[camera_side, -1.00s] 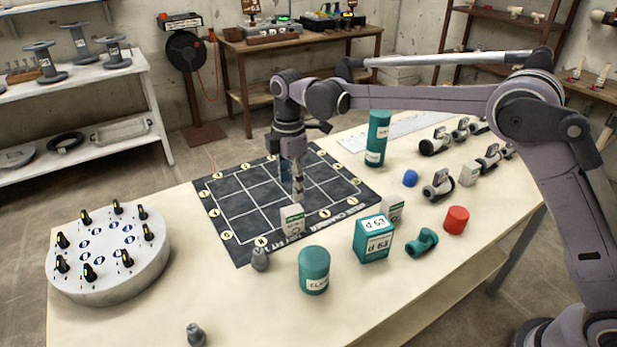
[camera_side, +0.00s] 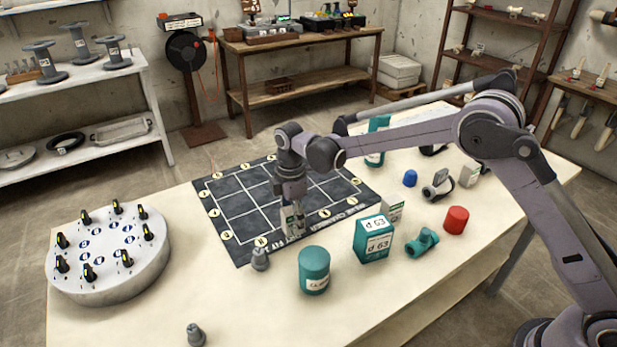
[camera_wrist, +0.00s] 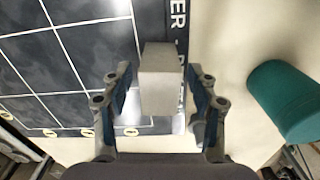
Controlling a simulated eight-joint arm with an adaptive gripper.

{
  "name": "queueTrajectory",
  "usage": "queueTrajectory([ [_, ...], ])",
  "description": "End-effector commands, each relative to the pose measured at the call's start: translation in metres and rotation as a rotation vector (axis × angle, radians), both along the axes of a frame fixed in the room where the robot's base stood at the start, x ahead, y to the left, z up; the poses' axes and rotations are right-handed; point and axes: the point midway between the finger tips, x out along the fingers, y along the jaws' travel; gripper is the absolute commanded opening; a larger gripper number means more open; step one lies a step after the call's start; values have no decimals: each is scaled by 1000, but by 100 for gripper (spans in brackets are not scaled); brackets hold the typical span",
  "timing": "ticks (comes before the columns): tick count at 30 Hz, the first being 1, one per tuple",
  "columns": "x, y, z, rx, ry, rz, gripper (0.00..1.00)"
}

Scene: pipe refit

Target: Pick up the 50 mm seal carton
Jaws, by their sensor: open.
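A small white carton with a green band (camera_side: 288,224) stands on the front edge of the dark gridded mat (camera_side: 232,215). Its size label is not readable. In the wrist view the pale top of the carton (camera_wrist: 161,62) lies between my two fingers. My gripper (camera_side: 293,208) is lowered onto it in the side view and hides part of it. In the wrist view my gripper (camera_wrist: 158,100) is open, with one finger on each side of the carton and a visible gap at the right. A similar white-green carton (camera_side: 396,207) stands partly hidden behind a teal carton marked d 63 (camera_side: 373,240).
A teal cylinder (camera_side: 314,272) stands in front of the mat; it also shows in the wrist view (camera_wrist: 288,100). A grey fitting (camera_side: 260,258) is at the mat's front corner. A teal tee (camera_side: 422,242) and red cap (camera_side: 456,220) lie right. A round dial stand (camera_side: 110,285) is left.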

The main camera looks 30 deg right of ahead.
Motion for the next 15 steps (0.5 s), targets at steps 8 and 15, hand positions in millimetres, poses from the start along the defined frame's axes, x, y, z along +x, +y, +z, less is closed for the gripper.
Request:
queueTrajectory([
  [8,0,0,-4,0,0,0,59],
  [15,0,0,-4,0,0,0,1],
])
